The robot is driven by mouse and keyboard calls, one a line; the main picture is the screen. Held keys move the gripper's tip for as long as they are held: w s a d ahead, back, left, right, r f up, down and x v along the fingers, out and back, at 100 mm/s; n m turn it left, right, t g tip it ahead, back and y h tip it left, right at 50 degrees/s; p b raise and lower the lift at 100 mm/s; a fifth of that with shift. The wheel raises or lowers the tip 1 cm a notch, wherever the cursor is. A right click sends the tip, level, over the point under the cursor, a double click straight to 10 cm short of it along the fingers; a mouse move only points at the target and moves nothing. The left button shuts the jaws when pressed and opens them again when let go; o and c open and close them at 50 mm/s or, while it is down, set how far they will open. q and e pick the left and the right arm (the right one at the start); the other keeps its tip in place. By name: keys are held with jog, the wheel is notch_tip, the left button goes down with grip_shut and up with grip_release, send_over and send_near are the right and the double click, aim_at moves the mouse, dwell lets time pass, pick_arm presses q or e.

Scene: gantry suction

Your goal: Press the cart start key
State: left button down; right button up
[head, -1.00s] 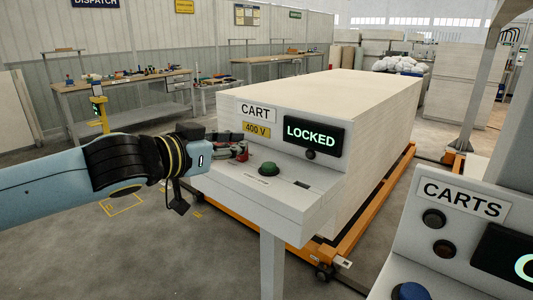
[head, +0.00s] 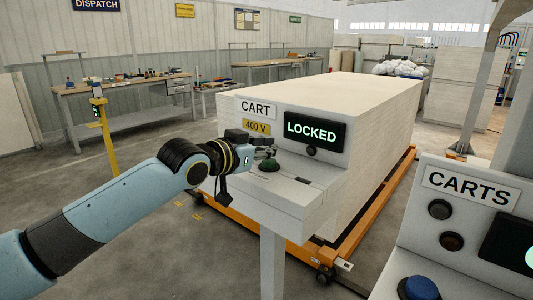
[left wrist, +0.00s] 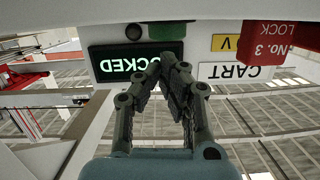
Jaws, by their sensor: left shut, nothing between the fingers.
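A green round button (head: 269,165) stands on the sloped ledge of the white cart console (head: 322,205) in the head view. Above it are a CART sign (head: 256,108), a yellow 400 V label (head: 256,126) and a dark display (head: 315,131) reading LOCKED in green. My left gripper (head: 271,153) is shut and empty, its tips close above and behind the button; I cannot tell if they touch it. My right gripper is not in view.
A red block marked No. 3 LOCK (left wrist: 281,38) shows in the left wrist view. A second console marked CARTS (head: 467,186), with a blue button (head: 421,288), stands at the right. A large pale stack (head: 385,105) on an orange cart frame (head: 377,207) is behind the cart console.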

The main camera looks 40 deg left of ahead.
pick_arm(q)
jog(key=shift+w+f, duration=0.1)
jog(key=shift+f, duration=0.3)
